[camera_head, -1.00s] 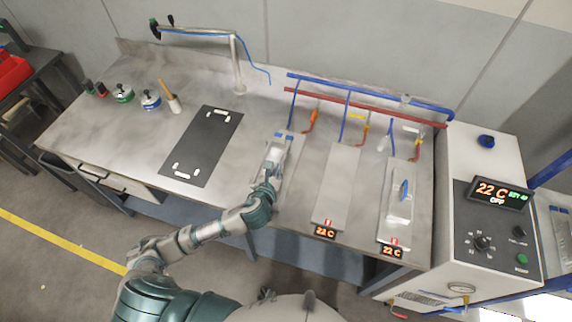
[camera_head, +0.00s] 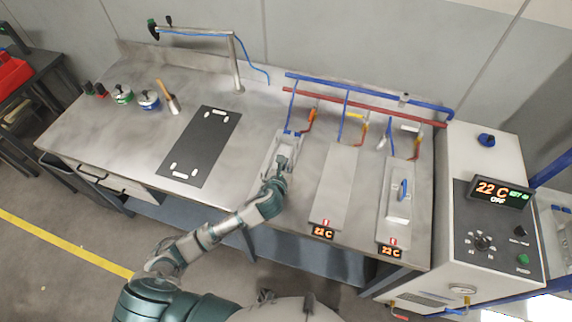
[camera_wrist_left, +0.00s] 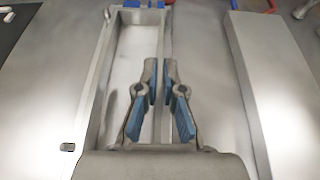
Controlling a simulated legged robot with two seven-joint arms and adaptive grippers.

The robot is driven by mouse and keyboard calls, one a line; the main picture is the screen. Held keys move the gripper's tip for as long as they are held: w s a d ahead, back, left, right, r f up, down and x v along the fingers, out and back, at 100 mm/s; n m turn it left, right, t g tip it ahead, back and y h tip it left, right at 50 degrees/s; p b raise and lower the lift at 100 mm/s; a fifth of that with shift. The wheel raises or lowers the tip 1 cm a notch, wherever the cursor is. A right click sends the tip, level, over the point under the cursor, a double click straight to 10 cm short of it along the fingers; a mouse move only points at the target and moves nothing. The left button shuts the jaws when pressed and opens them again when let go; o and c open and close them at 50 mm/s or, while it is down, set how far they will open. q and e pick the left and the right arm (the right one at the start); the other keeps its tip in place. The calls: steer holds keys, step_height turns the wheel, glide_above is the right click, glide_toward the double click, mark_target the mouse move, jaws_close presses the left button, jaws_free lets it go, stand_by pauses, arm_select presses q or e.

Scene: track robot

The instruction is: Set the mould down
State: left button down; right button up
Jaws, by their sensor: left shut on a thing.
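The mould (camera_head: 268,155) is a long grey open trough at the leftmost station of the bench, below the pipes. In the left wrist view the mould (camera_wrist_left: 132,62) shows its pale hollow inside and thin side walls. My left gripper (camera_head: 282,160) is at its right side. In the left wrist view the blue-padded fingers of my left gripper (camera_wrist_left: 160,72) stand on either side of the mould's right long wall and are shut on it. The mould looks level; I cannot tell whether its underside touches the bench. My right gripper is not in view.
A flat plate (camera_head: 336,182) lies to the right, then another station with a blue-handled piece (camera_head: 402,188). Blue (camera_head: 370,95) and red pipes run behind. A black mat (camera_head: 203,140) lies left, a control cabinet (camera_head: 490,220) stands right. Bench between mat and mould is clear.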

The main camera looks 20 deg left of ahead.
arm_select(q)
steer(key=shift+d, duration=0.2)
steer(key=c, duration=1.4)
jaws_free()
steer(key=shift+a+f, duration=0.1)
steer(key=shift+a, duration=0.15)
steer(key=shift+o, duration=0.5)
steer(key=shift+a, duration=0.6)
steer(key=shift+a+f, duration=0.1)
steer(key=shift+a, duration=0.1)
steer(key=shift+d, duration=0.7)
steer(key=shift+s+r, duration=0.2)
steer(key=shift+r, duration=0.1)
steer(key=v, duration=0.3)
steer(key=p+v, duration=0.1)
steer(key=v, duration=0.3)
steer(key=a+v, duration=0.1)
steer(key=v, duration=0.3)
steer(key=shift+s+d, duration=0.15)
steer(key=shift+s, duration=0.05)
steer(key=shift+s+d+r, duration=0.1)
steer(key=shift+d+r, duration=0.05)
steer(key=shift+d, duration=0.15)
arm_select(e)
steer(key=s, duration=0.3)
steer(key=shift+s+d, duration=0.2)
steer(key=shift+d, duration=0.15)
arm_select(q)
steer(key=shift+a, duration=0.1)
